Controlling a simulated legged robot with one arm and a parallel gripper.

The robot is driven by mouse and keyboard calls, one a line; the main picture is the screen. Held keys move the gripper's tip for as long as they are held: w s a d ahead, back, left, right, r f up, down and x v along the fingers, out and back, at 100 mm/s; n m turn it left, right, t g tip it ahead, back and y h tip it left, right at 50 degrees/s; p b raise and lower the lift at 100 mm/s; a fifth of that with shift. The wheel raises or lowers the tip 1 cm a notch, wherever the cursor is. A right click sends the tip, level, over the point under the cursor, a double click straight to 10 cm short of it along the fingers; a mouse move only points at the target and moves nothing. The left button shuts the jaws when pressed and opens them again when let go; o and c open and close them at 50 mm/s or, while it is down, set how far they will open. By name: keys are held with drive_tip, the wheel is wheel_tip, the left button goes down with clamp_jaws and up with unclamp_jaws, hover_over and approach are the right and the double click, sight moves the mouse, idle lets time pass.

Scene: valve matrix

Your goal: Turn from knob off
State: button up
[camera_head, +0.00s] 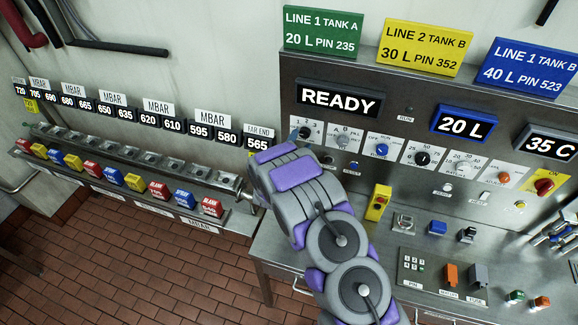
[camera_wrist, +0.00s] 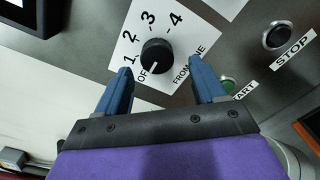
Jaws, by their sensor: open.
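The from knob (camera_wrist: 155,54) is a round black dial on a white plate marked OFF, 1, 2, 3, 4 and FROM LINE in the wrist view. A white mark on its lower edge seems to lie near OFF; I cannot read its setting surely. My gripper (camera_wrist: 159,68) is open, with one blue finger on each side just below the knob and a clear gap between them. Contact with the knob cannot be told. In the head view the knob's plate (camera_head: 310,123) is partly covered by my gripper (camera_head: 297,134).
A black STOP button (camera_wrist: 278,36) and a green START button (camera_wrist: 228,85) are right of the knob plate. A READY display (camera_head: 340,97) is above it. More dials, including a blue knob (camera_head: 382,150), continue right. A yellow box (camera_head: 378,203) stands on the bench.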

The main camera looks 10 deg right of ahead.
drive_tip(key=b+v, duration=0.1)
drive_tip(key=v, duration=1.3)
drive_tip(key=shift+a, duration=0.2)
